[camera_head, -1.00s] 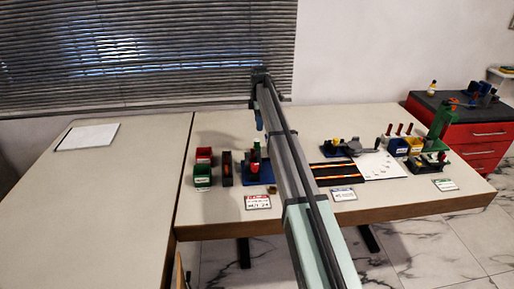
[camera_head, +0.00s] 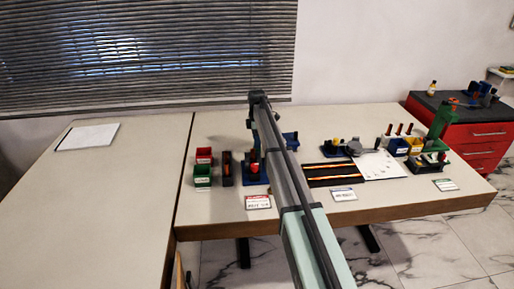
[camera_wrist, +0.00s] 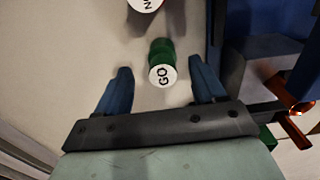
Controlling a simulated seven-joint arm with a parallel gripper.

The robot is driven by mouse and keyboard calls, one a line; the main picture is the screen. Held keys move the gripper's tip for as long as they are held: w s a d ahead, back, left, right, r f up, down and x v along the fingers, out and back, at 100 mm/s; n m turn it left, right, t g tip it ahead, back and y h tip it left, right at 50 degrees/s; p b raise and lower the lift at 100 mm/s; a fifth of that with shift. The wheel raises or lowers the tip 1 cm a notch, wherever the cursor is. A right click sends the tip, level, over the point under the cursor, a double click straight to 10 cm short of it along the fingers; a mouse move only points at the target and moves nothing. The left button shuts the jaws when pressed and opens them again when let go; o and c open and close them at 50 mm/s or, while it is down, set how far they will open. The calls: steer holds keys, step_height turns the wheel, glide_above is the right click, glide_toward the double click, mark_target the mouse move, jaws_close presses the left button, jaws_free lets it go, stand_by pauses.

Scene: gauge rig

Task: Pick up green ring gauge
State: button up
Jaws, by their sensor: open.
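In the wrist view a green gauge (camera_wrist: 161,50) shows its white end face marked "GO", lying ahead of and between my fingers. No hole through it can be made out. My gripper (camera_wrist: 160,78) is open, with one blue finger on each side of the gauge and a gap on both sides. In the head view my gripper (camera_head: 251,122) is at the far end of my arm, low over the table. I cannot pick out the green gauge there; my arm covers part of that area.
A second white-faced piece (camera_wrist: 145,4), its lettering cut off, is beyond the green gauge. Blue and grey blocks (camera_wrist: 262,65) and an orange-copper part (camera_wrist: 290,115) stand close on the right. Red (camera_head: 204,155) and green bins (camera_head: 202,175) are at the left; the left table is mostly clear.

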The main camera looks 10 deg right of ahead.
steer(key=shift+s+f, duration=0.15)
steer(key=shift+f, duration=2.15)
steer(key=c, duration=1.2)
